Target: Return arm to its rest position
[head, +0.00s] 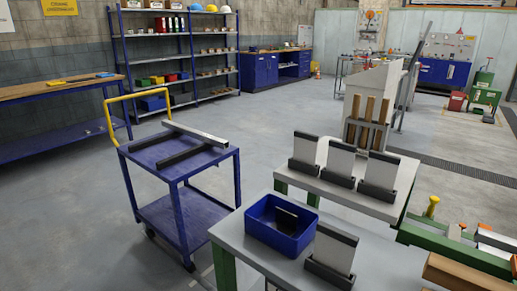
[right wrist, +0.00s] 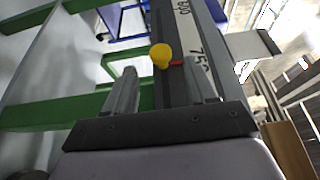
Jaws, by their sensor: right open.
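My right gripper (right wrist: 158,72) shows in the right wrist view with its two grey fingers apart and nothing held between them. A yellow knob (right wrist: 160,55) and a dark rail with a printed scale (right wrist: 185,20) lie beyond the fingertips. A green frame (right wrist: 40,116) runs across the left of that view. In the head view the green frame (head: 455,252) with a yellow knob (head: 432,207) stands at the lower right. I see neither gripper in the head view, and my left gripper is in no view.
A blue cart (head: 180,212) with a yellow handle stands at left, bars on its top. A grey table (head: 232,232) carries a blue bin (head: 273,238) and a panel in a dark holder (head: 333,258). Several more panels stand behind. Floor (head: 70,225) left of the cart is clear.

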